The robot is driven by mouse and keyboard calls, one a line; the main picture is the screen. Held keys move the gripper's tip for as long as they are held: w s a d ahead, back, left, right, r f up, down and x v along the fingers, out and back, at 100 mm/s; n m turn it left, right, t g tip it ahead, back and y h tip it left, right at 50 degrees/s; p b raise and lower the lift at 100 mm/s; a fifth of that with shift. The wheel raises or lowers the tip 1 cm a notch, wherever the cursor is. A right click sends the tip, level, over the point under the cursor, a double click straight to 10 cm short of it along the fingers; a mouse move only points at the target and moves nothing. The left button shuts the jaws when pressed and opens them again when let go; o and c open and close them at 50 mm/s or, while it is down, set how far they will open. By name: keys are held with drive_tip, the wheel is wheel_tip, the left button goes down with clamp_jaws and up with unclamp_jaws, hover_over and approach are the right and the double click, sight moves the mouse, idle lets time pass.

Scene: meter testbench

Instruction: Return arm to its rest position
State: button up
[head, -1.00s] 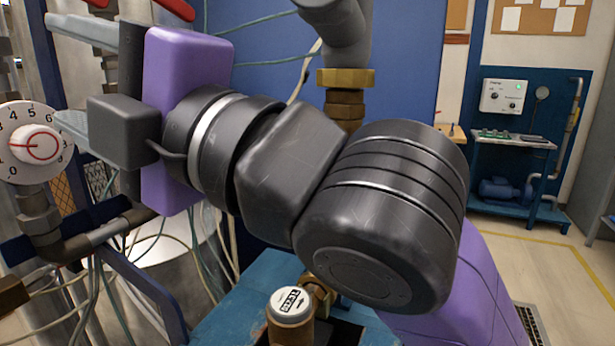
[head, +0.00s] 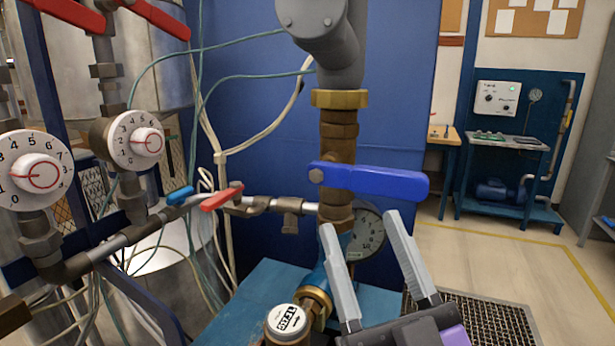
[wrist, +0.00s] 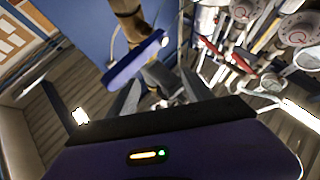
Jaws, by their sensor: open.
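My gripper (head: 375,226) is at the lower right of the middle in the head view. Its two grey fingers point up, spread apart with nothing between them. Part of the dial gauge (head: 369,232) and the pipe shows behind and beside the fingers. The blue lever handle (head: 385,181) on the vertical pipe lies above the fingertips in the picture; I see no contact. In the wrist view the gripper (wrist: 160,92) shows its fingers beyond the dark palm, and the blue lever (wrist: 135,62) lies to their upper left.
Two white dial knobs (head: 36,170) (head: 136,139) stand at left, with red handles (head: 70,13) above. A small red lever (head: 221,197) and a small blue lever (head: 179,195) sit on the thin pipes. A water meter (head: 291,319) is at bottom centre. Open floor (head: 490,262) lies at right.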

drive_tip(key=s+d+f+m+g+h+p, duration=0.1)
drive_tip(key=s+d+f+m+g+h, duration=0.2)
drive_tip(key=s+d+f, duration=0.4)
drive_tip(key=s+d+f+m+h+p, duration=0.25)
drive_tip(key=s+f+h, duration=0.2)
drive_tip(key=f, duration=0.55)
drive_tip(key=s+d+f+g+p, duration=0.1)
drive_tip(key=s+d+f+g, duration=0.1)
drive_tip(key=s+f, duration=0.3)
drive_tip(key=s+d+f+n+g+p, duration=0.1)
drive_tip(key=s+f+g, duration=0.3)
drive_tip(key=s, duration=1)
drive_tip(key=shift+d+f+g, duration=0.3)
drive_tip(key=shift+d+f, duration=0.3)
drive_tip(key=shift+f, duration=0.1)
